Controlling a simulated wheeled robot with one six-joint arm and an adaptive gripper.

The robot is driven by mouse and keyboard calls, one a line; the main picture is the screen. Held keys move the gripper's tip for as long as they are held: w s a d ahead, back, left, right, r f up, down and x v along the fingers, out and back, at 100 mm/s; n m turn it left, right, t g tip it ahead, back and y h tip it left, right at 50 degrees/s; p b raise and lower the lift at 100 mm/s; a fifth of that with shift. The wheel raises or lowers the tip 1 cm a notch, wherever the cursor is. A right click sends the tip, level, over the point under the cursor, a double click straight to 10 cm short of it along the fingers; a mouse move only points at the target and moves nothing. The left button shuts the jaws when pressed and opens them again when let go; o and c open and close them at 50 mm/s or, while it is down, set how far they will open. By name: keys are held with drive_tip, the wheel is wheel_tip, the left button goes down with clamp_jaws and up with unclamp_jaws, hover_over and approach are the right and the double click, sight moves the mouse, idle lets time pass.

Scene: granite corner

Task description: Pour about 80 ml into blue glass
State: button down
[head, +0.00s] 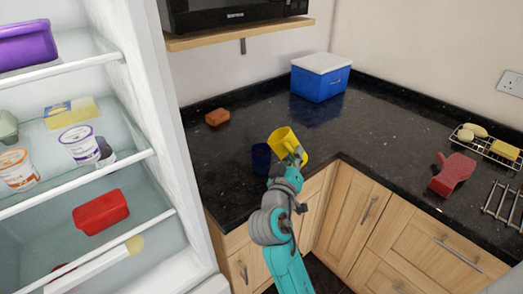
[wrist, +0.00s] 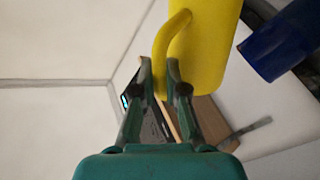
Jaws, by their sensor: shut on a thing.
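A yellow jug (head: 283,142) is held above the dark counter, tilted to the left in the head view. My gripper (head: 298,160) is shut on its handle at the right side. The blue glass (head: 261,157) stands on the counter, just left of and below the jug. In the wrist view, the jug (wrist: 207,45) fills the upper middle, with its handle between the fingers of my gripper (wrist: 160,80). The blue glass (wrist: 280,45) shows at the right there, close to the jug. The inside of the jug and any liquid or stream cannot be made out.
A blue box with a white lid (head: 320,78) stands in the corner. A red object (head: 453,175) and a wire rack (head: 488,145) are at the right. An open fridge (head: 150,130) borders the left.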

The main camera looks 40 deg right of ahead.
drive_tip(key=f+m, duration=0.1)
drive_tip(key=s+d+f, duration=0.1)
drive_tip(key=s+f+m, duration=0.1)
drive_tip(key=shift+d+f+m, duration=0.15)
drive_tip(key=shift+d+m, duration=0.1)
drive_tip(key=shift+m, duration=0.05)
drive_tip(key=shift+s+d+f+m+g+y, duration=0.15)
drive_tip(key=shift+s+d+f+m, duration=0.25)
drive_tip(key=shift+m, duration=0.35)
drive_tip(key=shift+s+d+f+m+g+y, duration=0.15)
drive_tip(key=shift+s+f+m, duration=0.3)
drive_tip(key=shift+m, duration=0.35)
drive_tip(key=shift+s+d+f+m+g, duration=0.1)
drive_tip(key=shift+s+d+f+m, duration=0.2)
drive_tip(key=shift+f+m, duration=0.35)
drive_tip(key=shift+r, duration=0.15)
